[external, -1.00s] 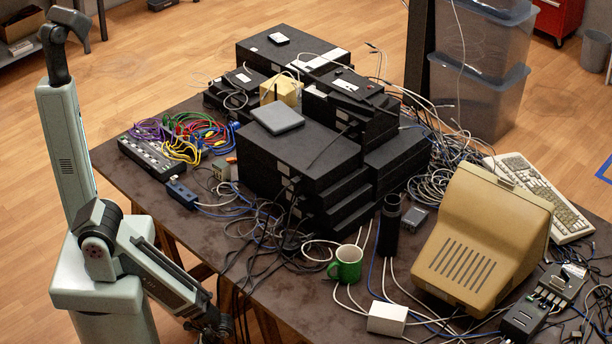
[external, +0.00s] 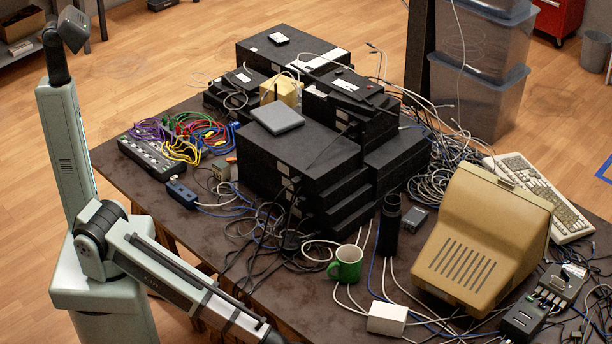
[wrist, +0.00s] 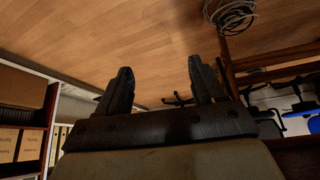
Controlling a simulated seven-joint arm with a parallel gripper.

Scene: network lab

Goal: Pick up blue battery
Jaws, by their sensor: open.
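No object is clearly recognisable as a blue battery. A small dark blue block (external: 181,193) lies near the table's left edge in the external view, but I cannot tell whether it is the battery. My gripper (wrist: 160,66) shows in the wrist view with its two dark fingers wide apart and nothing between them. It faces the wooden floor and furniture, away from the tabletop. In the external view my arm reaches down to the bottom edge, and the gripper itself is not clearly visible there.
The dark table (external: 125,178) holds stacked black boxes (external: 300,150), a green mug (external: 345,263), a black cylinder (external: 389,225), a white box (external: 387,318) and a beige monitor (external: 480,240). Loose cables crowd the middle and right. The left front strip is clearer.

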